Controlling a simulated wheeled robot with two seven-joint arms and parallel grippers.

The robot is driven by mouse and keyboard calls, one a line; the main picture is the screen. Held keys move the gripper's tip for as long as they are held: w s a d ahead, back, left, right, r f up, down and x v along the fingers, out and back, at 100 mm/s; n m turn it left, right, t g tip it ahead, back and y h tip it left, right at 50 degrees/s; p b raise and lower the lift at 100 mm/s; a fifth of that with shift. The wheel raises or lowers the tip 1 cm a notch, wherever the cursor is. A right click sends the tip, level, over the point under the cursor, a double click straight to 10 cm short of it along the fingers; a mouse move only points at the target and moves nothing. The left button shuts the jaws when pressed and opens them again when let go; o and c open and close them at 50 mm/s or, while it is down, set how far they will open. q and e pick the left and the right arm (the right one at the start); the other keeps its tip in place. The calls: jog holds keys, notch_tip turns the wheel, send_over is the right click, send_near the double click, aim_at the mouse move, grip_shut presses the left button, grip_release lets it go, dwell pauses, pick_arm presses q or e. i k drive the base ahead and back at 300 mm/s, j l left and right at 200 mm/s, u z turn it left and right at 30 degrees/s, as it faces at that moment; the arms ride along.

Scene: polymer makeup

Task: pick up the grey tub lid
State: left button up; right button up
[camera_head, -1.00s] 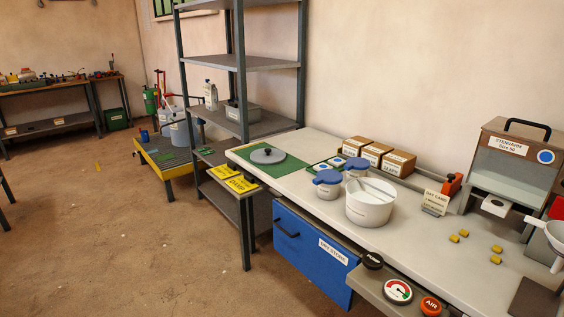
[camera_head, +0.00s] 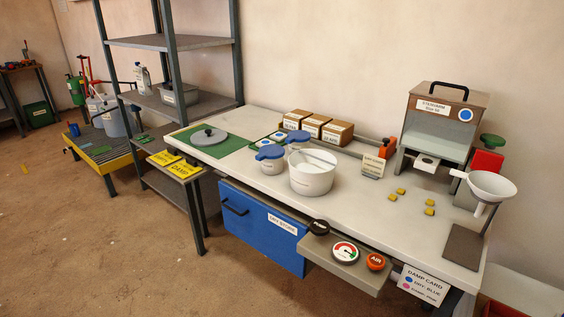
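The grey tub lid (camera_head: 208,136) is a round disc with a small knob on top. It lies flat on a green mat (camera_head: 236,152) at the left end of the white bench. The white tub (camera_head: 312,176) stands open near the bench's middle, with a light stick-like thing across its top. Neither of my grippers shows in the head view.
Two blue-lidded jars (camera_head: 270,160) stand between the mat and the tub. Cardboard boxes (camera_head: 314,126) line the back. A hopper machine (camera_head: 440,125), a white funnel (camera_head: 490,185) and several yellow pieces (camera_head: 401,191) are at the right. A shelf rack (camera_head: 180,100) stands beyond the bench's left end.

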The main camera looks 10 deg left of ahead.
aim_at(212, 136)
jog(key=i+j+z, duration=0.2)
jog(key=i+j, duration=0.15)
jog(key=j, duration=0.25)
jog(key=i+j+z, duration=0.1)
jog(key=j, duration=0.2)
jog(key=i+j+z, duration=0.1)
jog(key=j, duration=0.25)
jog(key=i+j+z, duration=0.1)
jog(key=i+j, duration=0.15)
jog(key=j, duration=0.05)
